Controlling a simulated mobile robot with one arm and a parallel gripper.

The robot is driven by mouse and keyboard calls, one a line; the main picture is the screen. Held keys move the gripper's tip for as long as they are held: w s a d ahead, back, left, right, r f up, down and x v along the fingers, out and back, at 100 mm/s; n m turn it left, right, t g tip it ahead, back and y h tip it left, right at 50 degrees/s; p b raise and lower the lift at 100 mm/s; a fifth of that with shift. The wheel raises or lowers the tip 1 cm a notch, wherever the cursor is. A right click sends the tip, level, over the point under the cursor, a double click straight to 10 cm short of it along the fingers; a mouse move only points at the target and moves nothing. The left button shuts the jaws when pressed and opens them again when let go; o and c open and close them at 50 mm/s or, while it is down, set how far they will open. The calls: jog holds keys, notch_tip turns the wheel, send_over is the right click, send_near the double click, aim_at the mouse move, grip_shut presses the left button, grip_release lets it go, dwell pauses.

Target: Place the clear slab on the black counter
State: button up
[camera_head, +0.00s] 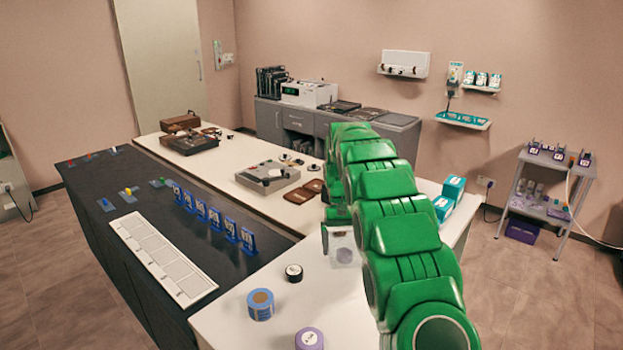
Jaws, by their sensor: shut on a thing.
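My green arm reaches forward over the white table, and my gripper (338,226) is at its far end, partly hidden by the arm's links. It is shut on the clear slab (344,249), a see-through squarish piece with a greyish round patch, just below the gripper. I cannot tell how far above the white table it is. The black counter (90,181) runs along the left side of the white table, to the left of my gripper.
On the black counter are a white segmented tray (120,231), a row of several blue stands (215,218) and small coloured pieces. Bare counter lies left of the stands. Blue (261,305), black (293,273) and purple (309,339) rolls stand on the white table (232,322).

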jog(key=w+a+n+h, duration=0.1)
jog(key=a+n, duration=0.2)
jog(key=a, duration=0.3)
jog(key=w+a+n+t+h, duration=0.1)
jog(key=w+a+n, duration=0.1)
jog(key=a+n, duration=0.2)
jog(key=w+a+n+t+h, duration=0.1)
jog(key=a+n, duration=0.3)
jog(key=a, duration=0.5)
jog(key=shift+w+f+h, duration=0.35)
jog(key=shift+w+h, duration=0.05)
jog(key=shift+w, duration=0.15)
jog(key=a+f+n+t, duration=0.25)
jog(key=a+n, duration=0.35)
jog(key=a, duration=0.4)
jog(key=a+f+n+t, duration=0.2)
jog(key=a+f+n, duration=0.25)
jog(key=a, duration=0.55)
jog(key=shift+n, duration=0.35)
jog(key=shift+d+f, duration=0.2)
jog(key=shift+f, duration=3)
jog(key=shift+f, duration=0.1)
jog(key=o, duration=1.2)
